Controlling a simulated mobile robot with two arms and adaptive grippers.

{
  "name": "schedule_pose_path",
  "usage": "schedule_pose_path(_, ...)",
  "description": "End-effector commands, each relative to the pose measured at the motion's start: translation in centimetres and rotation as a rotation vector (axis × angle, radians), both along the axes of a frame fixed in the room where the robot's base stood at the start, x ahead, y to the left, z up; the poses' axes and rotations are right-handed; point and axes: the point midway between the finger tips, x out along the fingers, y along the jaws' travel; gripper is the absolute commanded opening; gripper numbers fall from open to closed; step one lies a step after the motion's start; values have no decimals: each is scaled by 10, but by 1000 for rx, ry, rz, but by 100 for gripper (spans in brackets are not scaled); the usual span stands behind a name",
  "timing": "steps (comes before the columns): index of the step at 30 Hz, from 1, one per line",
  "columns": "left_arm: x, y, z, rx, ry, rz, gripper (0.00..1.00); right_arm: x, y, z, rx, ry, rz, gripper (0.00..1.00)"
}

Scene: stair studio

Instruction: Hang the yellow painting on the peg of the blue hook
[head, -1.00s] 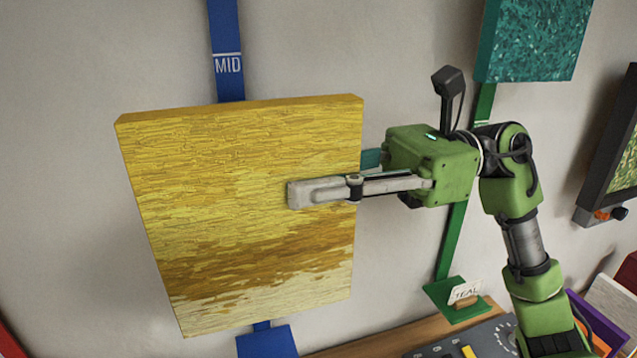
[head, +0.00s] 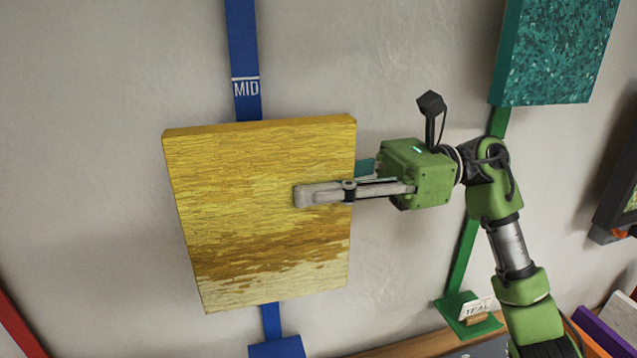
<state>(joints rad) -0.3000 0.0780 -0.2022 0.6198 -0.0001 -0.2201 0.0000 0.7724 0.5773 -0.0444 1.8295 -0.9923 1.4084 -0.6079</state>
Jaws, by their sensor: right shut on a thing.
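The yellow painting (head: 255,235) is held upright in front of the blue strip (head: 243,50), which is marked MID. My right gripper (head: 310,195) is shut on the painting's right edge, with one finger across its front face. The blue strip shows above and below the painting, and its blue base (head: 277,347) shows at the bottom. The peg of the blue hook is not visible; the painting covers the strip's middle part. I cannot tell whether the painting touches the strip. My left gripper is not in view.
A teal painting (head: 555,50) hangs on a green strip (head: 463,255) at the right, with a TEAL card (head: 477,308) at its foot. A dark-framed picture (head: 617,195) is at the right edge. A red strip (head: 22,328) is at lower left. The wall left of the painting is bare.

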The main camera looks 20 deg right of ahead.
Motion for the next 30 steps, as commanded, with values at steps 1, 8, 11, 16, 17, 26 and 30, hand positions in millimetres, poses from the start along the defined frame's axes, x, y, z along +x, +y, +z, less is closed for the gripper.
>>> schedule_pose_path(1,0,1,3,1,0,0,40,3,0,2,2,1,0,0)
schedule_pose_path(8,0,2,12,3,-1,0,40,17,0,2,2,1,0,0)
schedule_pose_path(11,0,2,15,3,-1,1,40,23,0,1,2,0,1,0)
schedule_pose_path(16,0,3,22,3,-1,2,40,33,0,0,1,0,-1,0)
schedule_pose_path(17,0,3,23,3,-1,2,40,35,0,0,2,0,-1,0)
schedule_pose_path(26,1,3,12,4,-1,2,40,41,0,-12,0,-1,0,0)
schedule_pose_path(30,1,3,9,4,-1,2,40,41,0,-14,0,0,0,0)
